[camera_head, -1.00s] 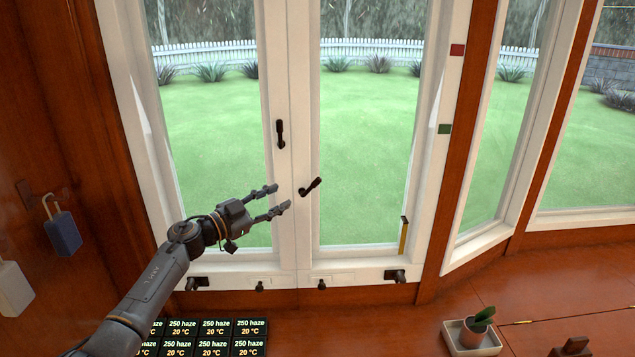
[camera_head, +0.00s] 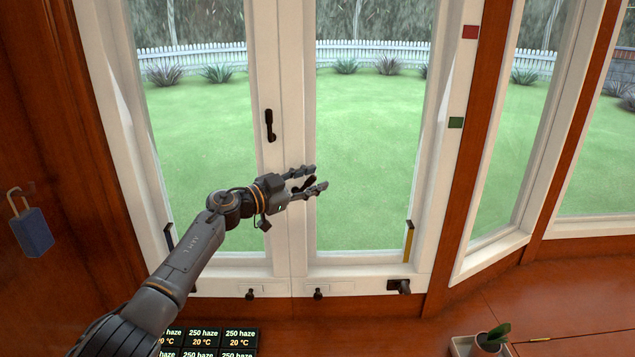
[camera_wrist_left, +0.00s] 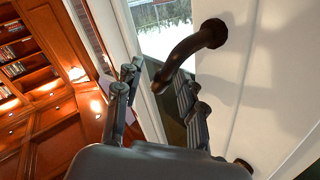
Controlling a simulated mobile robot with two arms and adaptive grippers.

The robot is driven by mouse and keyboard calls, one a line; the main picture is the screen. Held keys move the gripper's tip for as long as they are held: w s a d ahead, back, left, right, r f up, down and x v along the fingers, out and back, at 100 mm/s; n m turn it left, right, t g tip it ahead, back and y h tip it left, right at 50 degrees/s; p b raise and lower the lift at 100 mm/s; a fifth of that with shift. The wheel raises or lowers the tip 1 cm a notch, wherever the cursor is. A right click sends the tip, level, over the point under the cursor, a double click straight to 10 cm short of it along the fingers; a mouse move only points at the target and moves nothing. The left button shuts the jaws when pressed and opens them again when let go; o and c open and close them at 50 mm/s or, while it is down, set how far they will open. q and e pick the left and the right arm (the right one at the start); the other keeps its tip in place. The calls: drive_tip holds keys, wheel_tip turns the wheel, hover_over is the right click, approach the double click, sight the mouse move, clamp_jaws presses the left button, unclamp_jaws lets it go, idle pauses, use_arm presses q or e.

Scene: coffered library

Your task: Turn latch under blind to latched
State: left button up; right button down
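Two dark latch handles sit on the white window frame. The left one (camera_head: 270,125) hangs nearly upright on the middle post. The right one (camera_head: 308,184) is tilted and partly hidden by my left gripper (camera_head: 315,178). That gripper's fingers are spread on either side of this handle. In the left wrist view the curved handle (camera_wrist_left: 190,48) comes down from its round mount to between the open fingers (camera_wrist_left: 158,85). A gap shows on the left finger's side; contact with the right finger is unclear. No blind is in view. My right gripper is not in view.
A red tile (camera_head: 470,32) and a green tile (camera_head: 456,122) are on the right window post. Dark fittings (camera_head: 318,294) line the bottom rail. A blue padlock (camera_head: 33,232) hangs at left. A potted plant (camera_head: 490,340) stands at lower right.

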use_arm(q)
drive_tip(key=shift+w+d, duration=0.1)
drive_tip(key=shift+d, duration=0.1)
drive_tip(key=shift+r, duration=0.1)
clamp_jaws()
drive_tip(key=shift+a, duration=0.1)
drive_tip(key=shift+a+r+n+t+h+b, duration=0.1)
drive_tip(key=shift+a+n+t+h+b, duration=0.25)
drive_tip(key=shift+n+t+h+b, duration=0.2)
drive_tip(key=shift+a+r+n+t+h, duration=0.25)
drive_tip(key=shift+r+n+t, duration=0.05)
drive_tip(key=shift+n+t, duration=0.05)
